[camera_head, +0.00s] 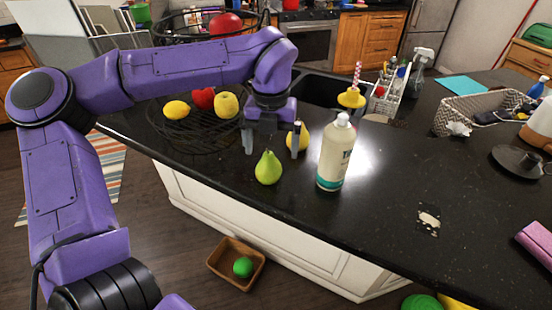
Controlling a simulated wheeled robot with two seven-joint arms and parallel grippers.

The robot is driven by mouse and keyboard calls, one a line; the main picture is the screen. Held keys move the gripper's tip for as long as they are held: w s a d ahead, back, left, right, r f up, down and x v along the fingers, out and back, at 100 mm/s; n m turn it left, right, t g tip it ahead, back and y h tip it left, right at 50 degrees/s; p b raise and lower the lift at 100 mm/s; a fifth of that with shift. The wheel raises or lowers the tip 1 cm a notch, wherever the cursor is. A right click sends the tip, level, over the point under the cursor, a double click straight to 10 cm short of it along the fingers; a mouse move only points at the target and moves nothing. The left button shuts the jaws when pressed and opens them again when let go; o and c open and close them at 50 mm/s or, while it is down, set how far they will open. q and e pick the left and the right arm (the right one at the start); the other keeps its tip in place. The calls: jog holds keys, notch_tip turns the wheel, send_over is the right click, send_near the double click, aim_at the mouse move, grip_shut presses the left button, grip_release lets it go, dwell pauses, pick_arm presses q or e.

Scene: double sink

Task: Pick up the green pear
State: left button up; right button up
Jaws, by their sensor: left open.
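The green pear (268,169) stands upright on the black countertop (390,215), near its front edge. My left gripper (271,149) comes down over the counter just behind and above the pear. Its two fingers are spread apart, one to each side of the pear's stem, with nothing held between them. I cannot tell whether a finger touches the pear. My right gripper does not show.
A yellow fruit (304,137) sits behind the right finger. A white bottle (334,154) stands close to the pear's right. A wire basket (170,133) with fruit lies to the left, and the sink (318,91) is behind. The counter's right front is mostly clear.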

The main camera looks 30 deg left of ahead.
aim_at(267, 157)
pick_arm(q)
jog(key=f+p, duration=0.1)
jog(key=s+f, duration=0.1)
jog(key=shift+s+a+f+p, duration=0.2)
jog(key=shift+f+p, duration=0.15)
jog(key=shift+f, duration=0.05)
jog(key=f, duration=0.2)
jog(key=w+f+p, duration=0.1)
jog(key=f, duration=0.1)
jog(key=shift+a+f, duration=0.1)
jog(key=shift+f, duration=0.15)
jog(key=shift+s, duration=0.25)
jog(key=shift+c, duration=1.3)
jog(key=c, duration=0.9)
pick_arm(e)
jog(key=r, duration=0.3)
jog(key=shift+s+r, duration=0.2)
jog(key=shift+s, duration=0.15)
